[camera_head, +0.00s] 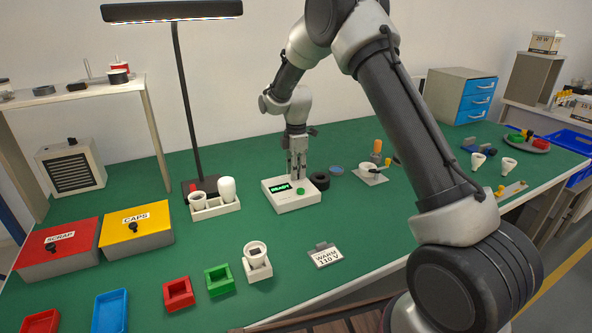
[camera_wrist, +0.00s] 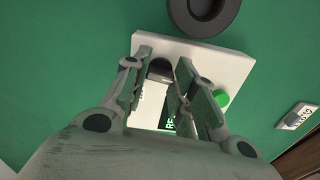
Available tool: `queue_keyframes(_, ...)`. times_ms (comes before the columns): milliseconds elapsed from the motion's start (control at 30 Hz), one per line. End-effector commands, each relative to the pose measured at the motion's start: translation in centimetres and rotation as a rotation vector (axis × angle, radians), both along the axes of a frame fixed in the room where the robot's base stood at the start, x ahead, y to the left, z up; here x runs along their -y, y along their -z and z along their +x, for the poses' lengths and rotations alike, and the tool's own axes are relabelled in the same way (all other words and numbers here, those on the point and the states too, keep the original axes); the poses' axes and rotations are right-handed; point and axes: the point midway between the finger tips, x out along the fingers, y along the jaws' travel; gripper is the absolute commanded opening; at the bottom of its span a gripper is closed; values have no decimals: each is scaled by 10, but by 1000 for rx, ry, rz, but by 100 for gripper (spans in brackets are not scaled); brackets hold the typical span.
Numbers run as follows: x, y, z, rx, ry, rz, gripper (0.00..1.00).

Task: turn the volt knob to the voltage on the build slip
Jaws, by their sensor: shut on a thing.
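The white tester box (camera_head: 290,205) stands on the green bench, with a lit green display (camera_head: 289,188) that seems to read READY and a green button (camera_head: 300,191). My gripper (camera_head: 297,167) points down over the back of the box. In the wrist view, my gripper (camera_wrist: 160,76) has its fingers on either side of the dark volt knob (camera_wrist: 160,67) and is shut on it. The knob's pointer and scale are mostly hidden by the fingers. The build slip (camera_head: 325,256) near the bench front reads WARM 110 V; its edge also shows in the wrist view (camera_wrist: 297,116).
A black round dish (camera_head: 319,181) stands close right of the box. A white rack with bulbs (camera_head: 214,208) and the lamp post (camera_head: 187,110) are to its left. A white holder (camera_head: 257,267) and small trays stand in front. Bench right of the slip is clear.

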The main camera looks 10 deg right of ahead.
Motion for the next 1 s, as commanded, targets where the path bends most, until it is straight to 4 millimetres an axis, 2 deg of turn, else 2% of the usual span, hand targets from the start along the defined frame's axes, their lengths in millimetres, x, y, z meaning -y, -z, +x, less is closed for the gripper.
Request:
queue_keyframes(300,1,0,0,1,-107,-1,3)
queue_keyframes(800,1,-1,1,2,-125,-1,3)
queue_keyframes(833,1,-1,1,2,-125,-1,28)
queue_keyframes(933,1,0,1,2,-124,-1,47)
queue_keyframes(1000,1,0,1,1,-124,-1,48)
